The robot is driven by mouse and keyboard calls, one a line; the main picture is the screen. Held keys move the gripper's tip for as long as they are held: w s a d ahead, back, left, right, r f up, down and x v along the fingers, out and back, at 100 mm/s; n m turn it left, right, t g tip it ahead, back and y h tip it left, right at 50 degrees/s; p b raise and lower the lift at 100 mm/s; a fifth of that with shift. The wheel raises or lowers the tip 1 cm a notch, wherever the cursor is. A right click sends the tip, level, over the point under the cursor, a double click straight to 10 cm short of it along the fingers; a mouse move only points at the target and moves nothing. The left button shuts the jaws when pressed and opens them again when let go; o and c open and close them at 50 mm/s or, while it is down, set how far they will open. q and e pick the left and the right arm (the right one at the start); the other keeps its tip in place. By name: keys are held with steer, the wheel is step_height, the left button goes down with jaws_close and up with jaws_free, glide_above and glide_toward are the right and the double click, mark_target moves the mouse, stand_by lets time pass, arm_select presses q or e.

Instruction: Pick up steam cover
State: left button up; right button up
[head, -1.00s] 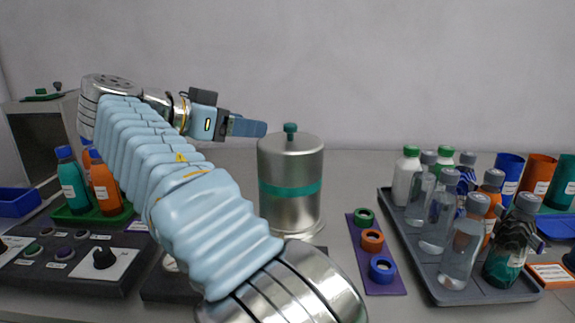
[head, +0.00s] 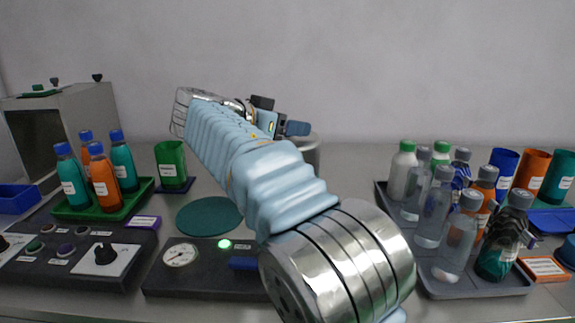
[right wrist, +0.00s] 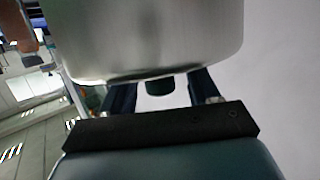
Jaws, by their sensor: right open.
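The steam cover (head: 313,155) is a silver metal cylinder. In the head view my right arm hides most of it, and only its right upper side shows. In the right wrist view its metal body (right wrist: 150,38) fills the top, with its dark knob (right wrist: 160,85) showing just beyond the black gripper bar. My right gripper (head: 297,128) is at the cover's top in the head view. In the wrist view its two open fingers (right wrist: 161,92) stand on either side of the knob. Contact with the knob cannot be told. My left gripper is out of view.
A grey tray (head: 450,285) with several bottles stands on the right, cups behind it. On the left are a green bottle tray (head: 145,197), a green cup (head: 171,163), a control panel (head: 70,275) and a gauge box (head: 160,285). A flat green disc (head: 208,216) lies left of my arm.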

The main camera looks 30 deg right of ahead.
steer(key=shift+c, duration=0.2)
jaws_close()
stand_by(0.3)
steer(key=shift+r, duration=5.05)
